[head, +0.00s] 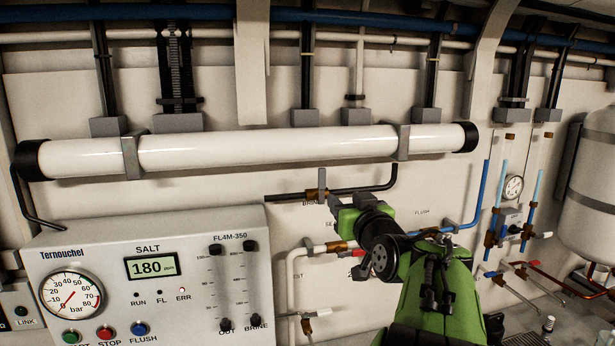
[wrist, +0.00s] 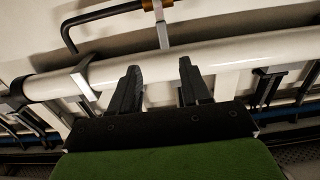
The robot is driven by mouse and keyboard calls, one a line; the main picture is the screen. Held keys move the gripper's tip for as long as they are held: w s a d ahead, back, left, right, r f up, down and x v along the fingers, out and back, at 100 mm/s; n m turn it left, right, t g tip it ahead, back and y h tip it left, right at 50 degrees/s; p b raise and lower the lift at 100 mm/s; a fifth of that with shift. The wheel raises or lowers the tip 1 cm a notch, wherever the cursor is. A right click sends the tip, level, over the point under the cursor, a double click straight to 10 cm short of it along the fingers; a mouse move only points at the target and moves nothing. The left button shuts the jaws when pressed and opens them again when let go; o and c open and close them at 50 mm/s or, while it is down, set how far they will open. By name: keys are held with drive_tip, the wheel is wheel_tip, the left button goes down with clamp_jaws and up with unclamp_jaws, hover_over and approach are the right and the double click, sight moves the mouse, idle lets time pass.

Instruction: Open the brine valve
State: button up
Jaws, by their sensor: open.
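The brine valve (head: 321,193) has a brass body on a black pipe below the long white tube, above a partly hidden "BRINE" label. Its flat grey lever (head: 322,178) stands upright, across the pipe. In the wrist view the lever (wrist: 162,30) runs from the brass body (wrist: 150,4) toward the white tube, near the top middle. My gripper (wrist: 159,70) is open and empty there, with two dark fingers pointing toward the tube. The lever's end lies above the gap between the fingertips, apart from them. In the head view the fingers are hard to make out beside the valve.
The white tube (head: 265,149) spans the wall above the valve. A control panel (head: 110,255) with gauge and buttons stands at the lower left. Other pipes and a blue line (head: 474,215) lie to the right. A white tank (head: 592,190) stands at the far right.

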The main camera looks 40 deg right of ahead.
sight(323, 181)
drive_tip(key=p+x, duration=0.2)
drive_tip(key=x, duration=0.3)
drive_tip(key=p+x, duration=0.2)
drive_tip(key=x, duration=0.3)
drive_tip(key=p+x, duration=0.2)
drive_tip(key=x, duration=0.3)
drive_tip(key=shift+w+a, duration=0.25)
drive_tip(key=shift+w+d, duration=0.1)
drive_tip(key=shift+f, duration=0.1)
clamp_jaws()
